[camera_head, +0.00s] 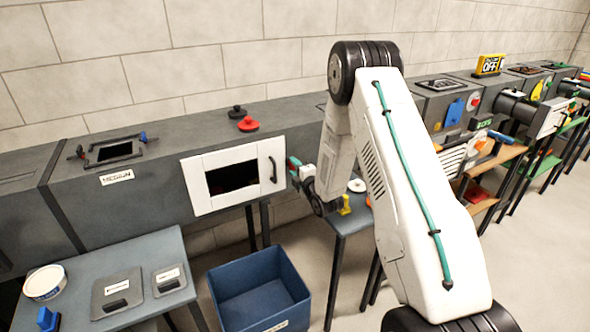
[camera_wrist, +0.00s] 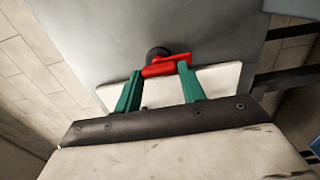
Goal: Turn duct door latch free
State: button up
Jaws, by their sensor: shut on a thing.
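The duct door (camera_head: 195,186) is a white framed panel with a dark window on the front of the grey duct, and it sits flat against the duct. A black handle (camera_head: 273,170) is at its right side. My gripper (camera_head: 293,163) is just right of the door, mostly hidden by my arm. In the wrist view, the green fingers of my gripper (camera_wrist: 160,74) are shut on the red latch (camera_wrist: 168,66). A dark round knob is behind the latch, and the white door edge shows beneath it.
A blue bin (camera_head: 258,290) stands on the floor below the door. A grey table (camera_head: 150,240) at the lower left holds panels and a white tub (camera_head: 45,284). A small table (camera_head: 345,218) stands below my gripper. Red and black knobs (camera_head: 249,124) are on the duct top.

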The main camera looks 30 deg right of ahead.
dwell(0.3)
jog(key=o, duration=1)
jog(key=shift+s, duration=0.1)
jog(key=s, duration=0.7)
jog(key=shift+s, duration=0.35)
